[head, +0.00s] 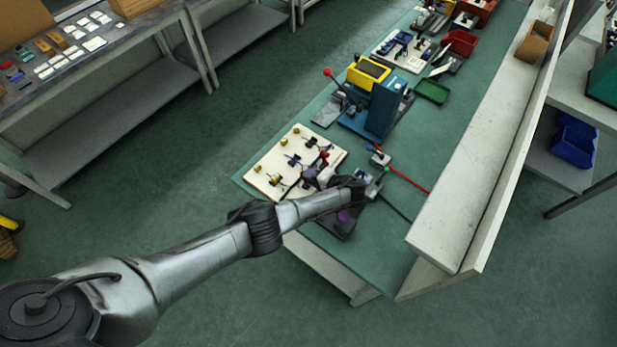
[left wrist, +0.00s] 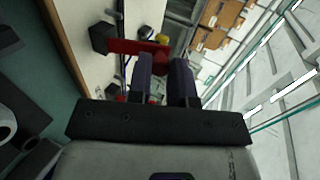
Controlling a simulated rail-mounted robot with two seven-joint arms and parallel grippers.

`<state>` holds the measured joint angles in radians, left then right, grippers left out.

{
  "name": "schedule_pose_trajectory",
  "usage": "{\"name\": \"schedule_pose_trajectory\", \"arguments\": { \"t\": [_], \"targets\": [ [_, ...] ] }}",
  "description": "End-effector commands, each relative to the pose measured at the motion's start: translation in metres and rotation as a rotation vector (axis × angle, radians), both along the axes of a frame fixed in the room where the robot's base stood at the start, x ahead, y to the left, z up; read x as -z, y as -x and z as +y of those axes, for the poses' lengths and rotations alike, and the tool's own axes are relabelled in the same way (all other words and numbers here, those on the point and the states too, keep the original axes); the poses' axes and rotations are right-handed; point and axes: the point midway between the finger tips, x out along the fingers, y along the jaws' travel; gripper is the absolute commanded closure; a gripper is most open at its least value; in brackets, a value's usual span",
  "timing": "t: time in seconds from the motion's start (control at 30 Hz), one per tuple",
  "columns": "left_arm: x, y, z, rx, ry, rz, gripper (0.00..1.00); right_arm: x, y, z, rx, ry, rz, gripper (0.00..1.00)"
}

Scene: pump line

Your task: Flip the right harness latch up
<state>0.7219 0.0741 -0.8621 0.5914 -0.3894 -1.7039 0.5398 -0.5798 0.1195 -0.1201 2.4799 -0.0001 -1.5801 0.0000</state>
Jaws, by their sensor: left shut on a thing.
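The cream harness board (head: 262,162) lies on the near end of the green bench, with small dark clips and yellow pegs on it. My left gripper (head: 311,176) is low over the board's right edge. A red latch piece (head: 324,155) shows beside the fingers. In the left wrist view, the red latch bar (left wrist: 130,46) crosses at the tips of the two dark fingers (left wrist: 163,68). The fingers are shut on the red latch, with a gap between them. The contact is partly hidden, and I cannot tell how far the latch is tilted. My right gripper is not in view.
A blue press (head: 385,108) with a yellow top stands behind the board. Small fixtures with a red rod (head: 405,172) and a green knob (head: 386,169) sit right of my left wrist. A long pale shelf (head: 490,150) borders the bench's right side.

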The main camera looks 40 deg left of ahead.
Motion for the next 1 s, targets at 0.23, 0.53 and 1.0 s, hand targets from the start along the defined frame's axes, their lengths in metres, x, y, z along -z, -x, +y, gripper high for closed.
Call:
{"name": "schedule_pose_trajectory", "arguments": {
  "t": [0.23, 0.53, 1.0],
  "targets": [
    [0.0035, 0.0002, -0.0051, 0.000, -0.077, -0.001, 1.00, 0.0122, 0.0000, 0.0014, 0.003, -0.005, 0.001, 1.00],
    [0.0028, 0.0004, -0.0060, 0.000, -0.102, -0.002, 1.00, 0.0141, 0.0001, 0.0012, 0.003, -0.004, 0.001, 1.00],
    [0.0026, 0.0005, -0.0062, 0.000, -0.101, -0.002, 0.62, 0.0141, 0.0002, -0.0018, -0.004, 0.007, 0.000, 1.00]
  ]
}}
